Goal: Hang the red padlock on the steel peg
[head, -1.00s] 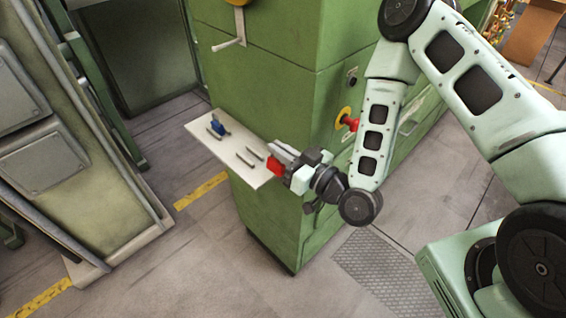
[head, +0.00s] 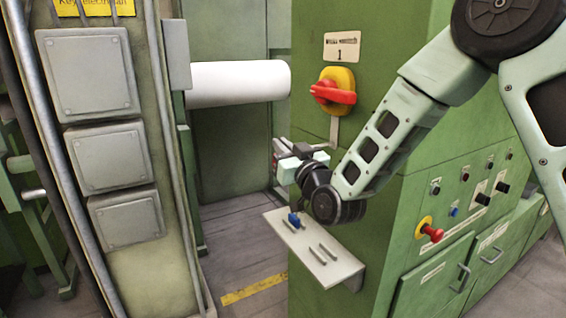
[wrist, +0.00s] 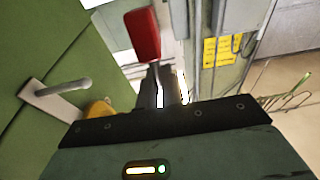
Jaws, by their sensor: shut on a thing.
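The red padlock (wrist: 143,35) shows in the wrist view beyond my fingertips. My gripper (wrist: 160,80) is shut on it and holds it up in the air. In the head view my gripper (head: 285,155) is raised above the small shelf, in front of the green cabinet, and the padlock is mostly hidden there. The steel peg (wrist: 70,87) sticks out from a pale plate at the left of the wrist view, apart from the padlock. In the head view its plate (head: 334,130) is below the rotary switch, and my gripper partly covers the peg's area. The padlock's shackle cannot be made out.
A white shelf (head: 340,268) on the cabinet holds a blue padlock (head: 294,219) and several short metal pegs. A red and yellow rotary switch (head: 334,92) is above the peg. A large white roller (head: 238,82) is behind. A panel with grey covers (head: 88,75) stands left.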

